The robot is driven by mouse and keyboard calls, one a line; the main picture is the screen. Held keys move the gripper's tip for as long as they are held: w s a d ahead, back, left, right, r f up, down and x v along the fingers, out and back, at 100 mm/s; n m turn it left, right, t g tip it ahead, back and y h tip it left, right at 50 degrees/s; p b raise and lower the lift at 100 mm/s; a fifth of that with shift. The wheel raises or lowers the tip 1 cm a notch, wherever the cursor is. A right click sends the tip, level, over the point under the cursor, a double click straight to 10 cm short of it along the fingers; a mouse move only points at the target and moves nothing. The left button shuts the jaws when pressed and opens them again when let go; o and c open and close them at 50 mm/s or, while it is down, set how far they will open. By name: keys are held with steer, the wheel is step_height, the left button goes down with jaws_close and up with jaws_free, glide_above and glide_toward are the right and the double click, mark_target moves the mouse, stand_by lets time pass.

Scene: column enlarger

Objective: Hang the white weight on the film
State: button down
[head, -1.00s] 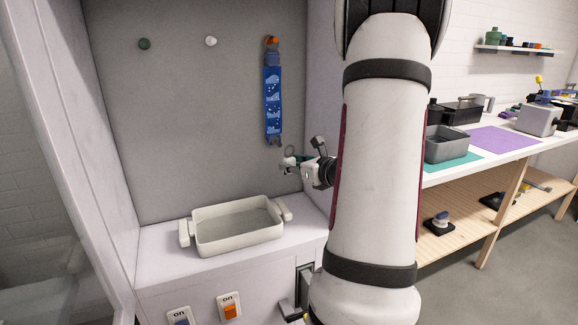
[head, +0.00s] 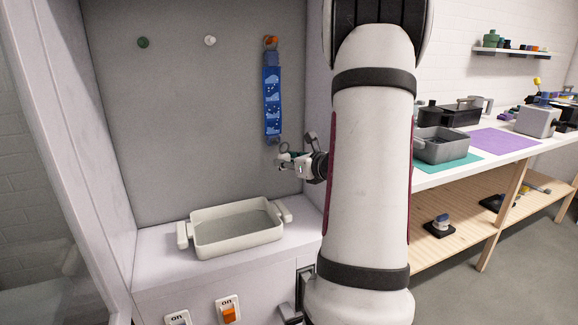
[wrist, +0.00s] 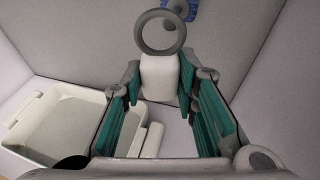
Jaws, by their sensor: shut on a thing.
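The film (head: 272,100) is a blue patterned strip that hangs from the orange knob (head: 271,41) on the grey back panel. A grey clip is at its lower end. My gripper (head: 287,161) is just below and slightly right of the film's lower end in the head view. In the wrist view my gripper (wrist: 160,85) is shut on the white weight (wrist: 160,76), a white block with a grey ring on top. The ring stands upright, and the film's blue end (wrist: 192,8) shows above it. I cannot tell whether ring and clip touch.
A white tray (head: 196,244) with two handles stands on the ledge below the film. A green knob (head: 143,42) and a white knob (head: 210,41) are on the panel, both empty. A workbench with a grey bin (head: 440,151) is at the right.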

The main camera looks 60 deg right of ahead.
steer(key=shift+w+d+f+b, duration=0.1)
steer(key=shift+w+d+b, duration=0.1)
steer(key=shift+w+d, duration=0.35)
steer(key=shift+w+d+f+b, duration=0.1)
steer(key=shift+w+d+b, duration=0.15)
steer(key=shift+w, duration=0.55)
steer(key=shift+w+d+b, duration=0.15)
steer(key=shift+w+d, duration=0.3)
steer(key=shift+w, duration=0.25)
steer(key=shift+w+d, duration=0.1)
steer(key=shift+w, duration=0.05)
steer(key=shift+w+f+b, duration=0.15)
steer(key=shift+f+b, duration=0.2)
steer(key=shift+b, duration=0.15)
steer(key=shift+d, duration=0.1)
steer(key=c, duration=1.2)
jaws_free()
steer(key=shift+s, duration=0.25)
steer(key=shift+s+r, duration=0.15)
steer(key=shift+s, duration=0.15)
